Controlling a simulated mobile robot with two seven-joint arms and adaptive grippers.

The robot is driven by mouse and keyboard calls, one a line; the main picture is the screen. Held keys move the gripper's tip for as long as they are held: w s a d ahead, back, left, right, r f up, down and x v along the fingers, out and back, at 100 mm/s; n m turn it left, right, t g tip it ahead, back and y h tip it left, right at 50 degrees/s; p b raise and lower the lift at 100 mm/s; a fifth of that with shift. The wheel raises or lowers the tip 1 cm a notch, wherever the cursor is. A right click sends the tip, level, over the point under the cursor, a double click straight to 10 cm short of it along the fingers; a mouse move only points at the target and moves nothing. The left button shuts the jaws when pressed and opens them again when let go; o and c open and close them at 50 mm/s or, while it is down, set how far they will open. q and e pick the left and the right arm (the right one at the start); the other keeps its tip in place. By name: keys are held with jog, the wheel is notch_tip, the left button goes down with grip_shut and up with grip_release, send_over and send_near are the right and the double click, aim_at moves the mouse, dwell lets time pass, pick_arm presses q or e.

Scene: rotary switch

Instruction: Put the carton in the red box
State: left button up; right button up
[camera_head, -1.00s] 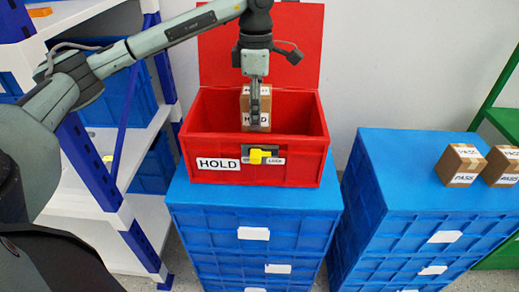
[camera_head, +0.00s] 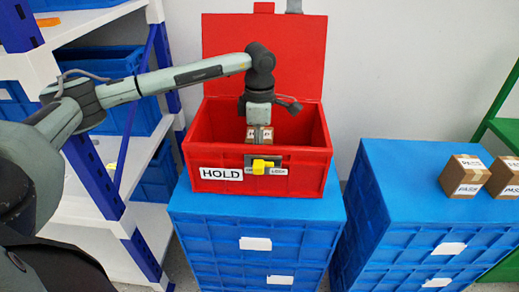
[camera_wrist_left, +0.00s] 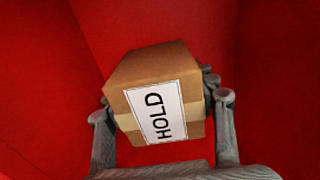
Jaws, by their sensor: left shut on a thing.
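The carton (camera_head: 262,133) is a small brown box with a white HOLD label. It is inside the red box (camera_head: 215,182), low between its walls, and its lower part is hidden by the front wall. My left gripper (camera_head: 259,125) reaches down into the box from above and is shut on the carton. In the left wrist view the carton (camera_wrist_left: 143,75) sits between the two fingers of the gripper (camera_wrist_left: 165,135), with red walls all around. The red box has its lid (camera_head: 235,50) raised at the back. My right gripper is not in view.
The red box stands on stacked blue crates (camera_head: 215,225) and has a yellow rotary switch (camera_head: 262,165) on its front. To the right, two PASS cartons (camera_head: 465,176) stand on other blue crates (camera_head: 395,195). A white and blue shelf (camera_head: 100,215) stands left.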

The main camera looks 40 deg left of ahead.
pick_arm(q)
jog(key=o, duration=1.3)
jog(key=shift+f, duration=0.1)
notch_tip(320, 180, up, 12)
jog(key=shift+r, duration=0.2)
